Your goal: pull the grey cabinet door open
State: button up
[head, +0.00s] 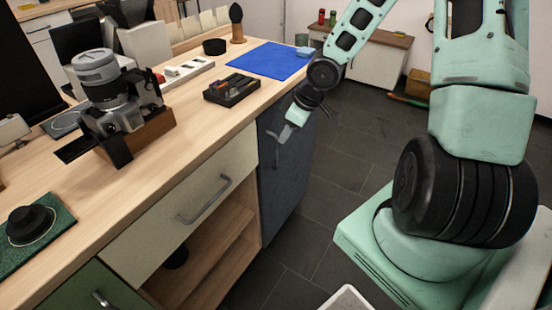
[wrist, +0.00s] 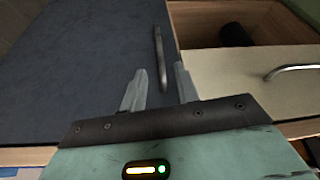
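The grey cabinet door (head: 285,185) is at the far end of the counter front and looks shut. It fills the left of the wrist view (wrist: 85,60). Its slim metal handle (wrist: 160,58) runs lengthwise near the door's edge beside the open shelf. My gripper (head: 282,142) is at the upper part of the door in the head view. In the wrist view my gripper (wrist: 158,85) is open, with its two pale fingers apart and the handle's end showing between them. I cannot tell whether the fingers touch the handle.
A cream drawer (head: 165,205) with a bar handle and an open wooden shelf (head: 215,262) adjoin the door. A dark object (wrist: 235,34) sits in the shelf. The counter holds a camera (head: 115,105), a black tray (head: 232,90) and a blue mat (head: 268,60). The tiled floor (head: 335,165) before the door is clear.

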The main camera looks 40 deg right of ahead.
jog(key=b, duration=0.5)
send_over(276, 167)
jog(key=f, duration=0.8)
jog(key=shift+w+d+f, duration=0.1)
jog(key=shift+w+d, duration=0.1)
grip_shut()
